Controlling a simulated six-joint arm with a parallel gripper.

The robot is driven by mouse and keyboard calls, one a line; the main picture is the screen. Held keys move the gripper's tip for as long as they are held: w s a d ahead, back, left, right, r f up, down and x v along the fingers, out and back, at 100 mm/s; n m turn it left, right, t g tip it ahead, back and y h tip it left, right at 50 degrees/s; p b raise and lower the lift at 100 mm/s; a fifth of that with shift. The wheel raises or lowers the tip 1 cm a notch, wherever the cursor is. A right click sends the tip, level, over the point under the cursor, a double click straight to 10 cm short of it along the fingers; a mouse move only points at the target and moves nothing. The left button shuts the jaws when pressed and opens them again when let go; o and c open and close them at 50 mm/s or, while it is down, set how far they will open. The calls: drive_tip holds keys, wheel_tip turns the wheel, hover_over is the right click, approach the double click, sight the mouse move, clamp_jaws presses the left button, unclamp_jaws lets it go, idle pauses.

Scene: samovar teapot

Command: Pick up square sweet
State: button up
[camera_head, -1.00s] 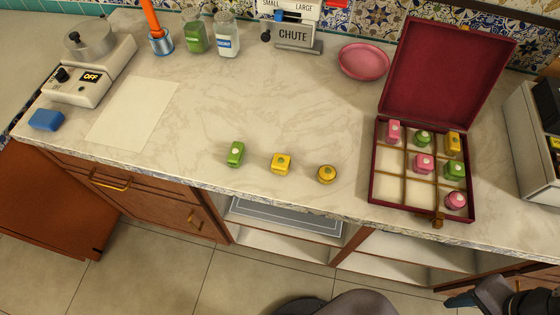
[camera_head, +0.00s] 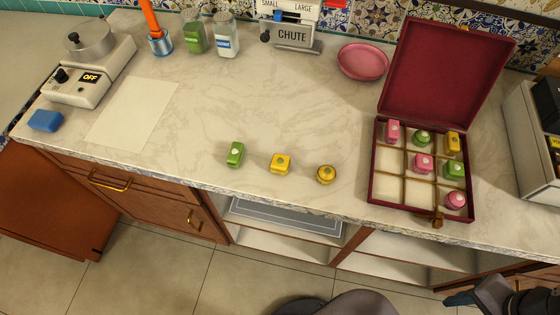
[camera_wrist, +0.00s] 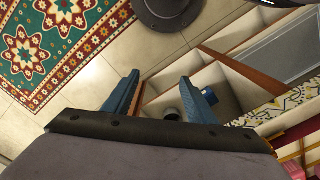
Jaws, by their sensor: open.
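A yellow square sweet (camera_head: 281,163) sits on the counter near its front edge. A green oblong sweet (camera_head: 235,154) is to its left and a yellow round sweet (camera_head: 326,174) to its right, all apart. On the right, an open dark red box (camera_head: 372,187) with a grid of compartments holds a pink square sweet (camera_head: 423,162) in the middle one, and a green squarish sweet (camera_head: 455,169) right of it. My gripper (camera_wrist: 160,84) is open and empty in the wrist view, over the floor. In the head view its blue finger (camera_head: 460,300) shows at the lower right, away from the sweets.
The box's raised lid (camera_head: 445,75) stands at the back. The counter around the loose sweets is clear.

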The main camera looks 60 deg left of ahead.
sight(282, 161)
drive_tip(key=w+a+r+n+t+p, duration=0.1)
drive_tip(key=w+a+r+n+p, duration=0.15)
drive_tip(key=a+r+n, duration=0.4)
drive_tip(key=w+a+r+n+p, duration=0.25)
drive_tip(key=a+n, duration=0.55)
drive_tip(key=n, duration=0.4)
drive_tip(key=s+a+n+p, duration=0.1)
drive_tip(key=a, duration=0.4)
drive_tip(key=s+a+r+n+g+y+p, duration=0.1)
drive_tip(key=s+a+n, duration=0.1)
drive_tip(key=a, duration=0.3)
drive_tip(key=s+a+r+n+y+p, duration=0.1)
drive_tip(key=s+a+n, duration=0.1)
drive_tip(key=a, duration=0.3)
drive_tip(key=shift+s+a+r, duration=0.15)
drive_tip(key=shift+a, duration=0.25)
drive_tip(key=s+a+r+n+g+y+p, duration=0.1)
drive_tip(key=s+a+n+g+p, duration=0.15)
drive_tip(key=s+a, duration=1.05)
drive_tip(key=shift+n+g, duration=0.3)
drive_tip(key=shift+g, duration=0.05)
drive_tip(key=shift+s+a+f+p, duration=0.1)
drive_tip(key=shift+a+f+p, duration=0.4)
drive_tip(key=shift+f, duration=0.6)
drive_tip(key=shift+s+a+f+p, duration=0.1)
drive_tip(key=shift+a+f+p, duration=0.15)
drive_tip(key=shift+a+f, duration=0.6)
drive_tip(key=shift+a+f+p, duration=0.25)
drive_tip(key=shift+f+p, duration=0.15)
drive_tip(key=shift+f, duration=1)
